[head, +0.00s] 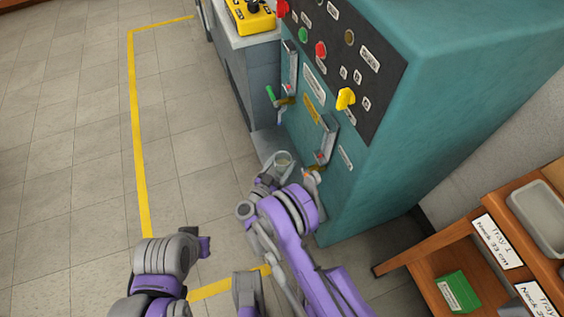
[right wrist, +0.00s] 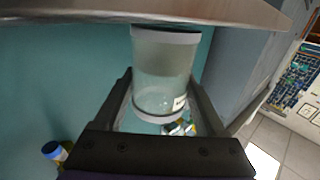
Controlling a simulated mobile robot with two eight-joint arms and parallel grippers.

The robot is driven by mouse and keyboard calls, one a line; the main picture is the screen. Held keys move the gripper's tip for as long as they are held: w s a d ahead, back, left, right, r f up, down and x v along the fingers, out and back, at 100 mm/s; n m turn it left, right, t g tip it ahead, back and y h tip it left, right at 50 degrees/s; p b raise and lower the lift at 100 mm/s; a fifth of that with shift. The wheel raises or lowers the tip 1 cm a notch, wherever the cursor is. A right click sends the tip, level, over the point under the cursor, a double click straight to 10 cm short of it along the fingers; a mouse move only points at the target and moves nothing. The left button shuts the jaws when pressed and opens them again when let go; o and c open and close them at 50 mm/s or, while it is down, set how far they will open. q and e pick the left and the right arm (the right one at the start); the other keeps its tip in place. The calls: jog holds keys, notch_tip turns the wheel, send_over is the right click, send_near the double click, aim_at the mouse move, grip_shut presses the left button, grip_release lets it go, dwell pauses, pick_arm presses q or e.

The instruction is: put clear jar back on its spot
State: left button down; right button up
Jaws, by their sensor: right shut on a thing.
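In the head view the jar (head: 283,159) shows small beside the teal machine, partly hidden by my right gripper (head: 285,174). In the wrist view a metal edge (right wrist: 150,11) runs across the top, close to the jar's end; I cannot tell if they touch. The jar's spot cannot be made out. My left arm shows at lower left, but not its gripper.
The teal machine (head: 400,130) has a dark control panel (head: 345,55) and lever valves on its front. A wooden shelf with trays (head: 540,215) and a green box (head: 460,293) stands at right. A blue-capped bottle (right wrist: 55,151) shows below. Tiled floor at left is clear.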

jog(key=shift+f+b, duration=0.4)
dwell(0.3)
jog(key=o, duration=1.5)
jog(key=p+v, duration=0.1)
jog(key=v, duration=0.9)
jog(key=shift+s+a, duration=0.2)
jog(key=shift+s, duration=0.15)
